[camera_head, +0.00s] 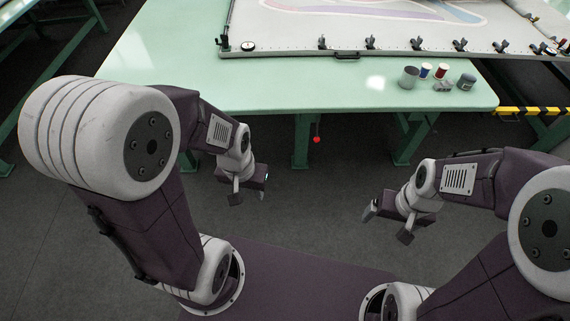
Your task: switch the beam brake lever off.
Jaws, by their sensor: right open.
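My right gripper (387,224) is open and empty, right of the knob and nearer to me. Neither gripper touches anything.
The green table (180,70) bears a pale frame (290,30) with several black clamps along its front rail. A grey cup (408,77), thread spools (426,70) and a dark tin (467,81) stand at the front right. Table legs (301,140) stand below. The floor before the table is clear.

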